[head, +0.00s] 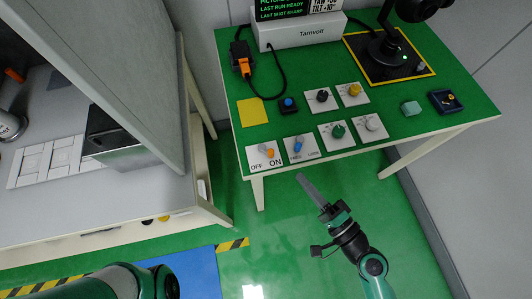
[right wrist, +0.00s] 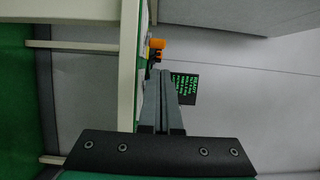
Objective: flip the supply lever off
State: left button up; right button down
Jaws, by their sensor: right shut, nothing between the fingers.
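The supply lever (head: 268,152) is a small lever with an orange tip on a white plate (head: 256,164) marked OFF on the left and ON on the right. It stands at the front left corner of the green table, and its tip leans toward the ON side. My right gripper (head: 301,179) is shut and empty, in front of the table edge and to the right of the lever, apart from it. Its fingers also show in the right wrist view (right wrist: 163,78), beside the table edge. Part of my left arm shows at the lower left; its gripper is out of view.
A plate with a blue lever (head: 298,147) sits just right of the supply lever. Several knob plates, a yellow pad (head: 251,112) and a blue button (head: 288,105) share the green table (head: 440,118). A grey partition (head: 130,60) stands to the left.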

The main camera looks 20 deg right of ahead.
aim_at(281, 158)
jog(key=p+x, duration=0.1)
jog(key=x, duration=0.4)
jog(key=p+x, duration=0.1)
jog(key=x, duration=0.4)
jog(key=shift+d+f, duration=0.15)
jog(key=shift+d, duration=0.1)
pick_arm(q)
jog(key=shift+d+r, duration=0.1)
jog(key=shift+r, duration=0.85)
jog(key=shift+w, duration=0.1)
pick_arm(e)
jog(key=shift+d+h, duration=0.2)
jog(key=shift+h, duration=0.1)
